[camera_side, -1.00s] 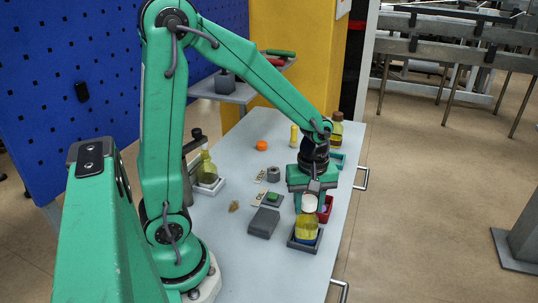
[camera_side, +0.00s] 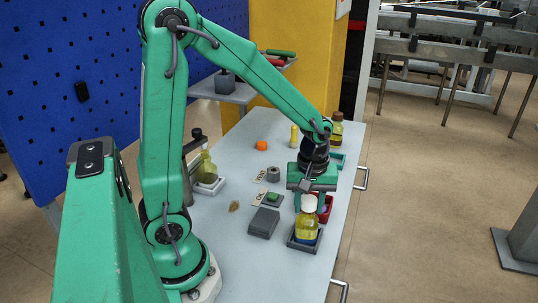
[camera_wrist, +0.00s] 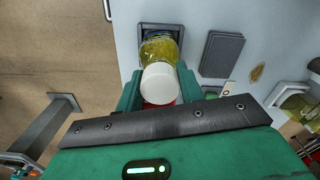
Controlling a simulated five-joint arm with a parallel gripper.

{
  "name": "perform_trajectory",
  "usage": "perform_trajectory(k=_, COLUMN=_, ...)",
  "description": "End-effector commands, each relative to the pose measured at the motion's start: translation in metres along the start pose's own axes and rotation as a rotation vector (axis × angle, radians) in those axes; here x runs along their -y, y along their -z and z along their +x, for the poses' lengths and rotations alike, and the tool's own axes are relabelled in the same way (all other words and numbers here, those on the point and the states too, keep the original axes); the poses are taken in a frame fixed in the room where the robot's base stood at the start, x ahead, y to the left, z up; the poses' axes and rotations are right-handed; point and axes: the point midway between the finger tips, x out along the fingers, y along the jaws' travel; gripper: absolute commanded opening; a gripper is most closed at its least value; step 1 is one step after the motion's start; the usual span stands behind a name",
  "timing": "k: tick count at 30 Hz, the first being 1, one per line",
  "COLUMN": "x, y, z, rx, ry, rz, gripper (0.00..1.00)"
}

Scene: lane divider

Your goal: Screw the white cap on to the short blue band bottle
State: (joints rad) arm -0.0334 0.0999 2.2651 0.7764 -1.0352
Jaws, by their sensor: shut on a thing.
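The short bottle (camera_side: 306,229) with yellow liquid stands upright in a dark grey square tray (camera_side: 291,243) near the right edge of the table, with some blue low on it. The white cap (camera_side: 309,203) sits at the top of this bottle, in line with it. My gripper (camera_side: 313,198) points down and is shut on the white cap. In the wrist view the cap (camera_wrist: 159,83) lies between the two green fingers (camera_wrist: 159,92), with the bottle (camera_wrist: 161,47) beyond it. The thread is hidden under the cap, so I cannot tell how tight it is.
A red tray (camera_side: 326,208) stands close behind my gripper. A dark grey block (camera_side: 263,223) and a green-topped pad (camera_side: 272,198) lie left of the bottle. Other bottles stand at left (camera_side: 207,171) and back (camera_side: 337,131). An orange cap (camera_side: 261,145) lies farther back.

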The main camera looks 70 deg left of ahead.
Motion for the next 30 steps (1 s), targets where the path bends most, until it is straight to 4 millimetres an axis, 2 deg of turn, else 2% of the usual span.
perform_trajectory(k=5, x=0.0002, y=-0.0001, z=0.0002, rx=0.000, ry=0.001, rz=0.014, gripper=0.22)
perform_trajectory(k=14, x=0.0002, y=-0.0001, z=0.0003, rx=0.000, ry=0.001, rz=0.142, gripper=0.22)
perform_trajectory(k=25, x=0.0002, y=-0.0001, z=0.0003, rx=0.000, ry=0.001, rz=0.164, gripper=0.22)
perform_trajectory(k=30, x=0.0002, y=-0.0001, z=0.0004, rx=0.001, ry=0.001, rz=0.243, gripper=0.22)
